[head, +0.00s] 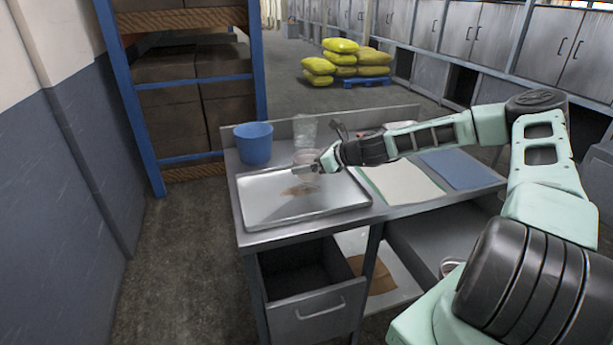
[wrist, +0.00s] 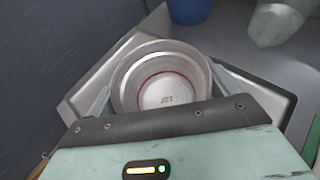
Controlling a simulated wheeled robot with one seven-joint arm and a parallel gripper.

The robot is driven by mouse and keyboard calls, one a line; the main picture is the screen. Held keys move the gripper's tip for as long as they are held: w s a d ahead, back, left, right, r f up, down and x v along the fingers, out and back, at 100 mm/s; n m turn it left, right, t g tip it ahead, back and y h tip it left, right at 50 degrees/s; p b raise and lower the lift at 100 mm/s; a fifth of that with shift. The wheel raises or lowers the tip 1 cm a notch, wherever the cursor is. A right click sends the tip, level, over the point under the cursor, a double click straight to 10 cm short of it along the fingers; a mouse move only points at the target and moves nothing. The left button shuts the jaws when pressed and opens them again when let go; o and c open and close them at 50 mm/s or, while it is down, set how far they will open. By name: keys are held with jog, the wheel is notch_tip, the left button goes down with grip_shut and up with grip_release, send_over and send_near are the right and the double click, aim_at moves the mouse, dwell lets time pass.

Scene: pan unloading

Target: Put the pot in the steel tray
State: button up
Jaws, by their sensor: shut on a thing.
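The pot (wrist: 163,85) is a round metal vessel with a reddish ring inside, filling the middle of the wrist view. In the head view the pot (head: 306,157) is small and partly hidden behind my gripper. My gripper (head: 318,165) is shut on the pot and holds it over the back part of the steel tray. The steel tray (head: 257,207) is a shallow rectangular tray on the left of the metal table, with a brownish patch on its floor. Its corner also shows in the wrist view (wrist: 75,110). I cannot tell how far the pot is above the tray floor.
A blue bucket (head: 253,144) stands behind the tray, with a clear container (head: 305,130) to its right. An open drawer (head: 306,300) juts out below.

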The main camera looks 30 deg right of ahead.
jog(key=shift+f+p, duration=0.45)
jog(key=shift+f, duration=2)
jog(key=shift+f, duration=0.1)
jog(key=o, duration=0.8)
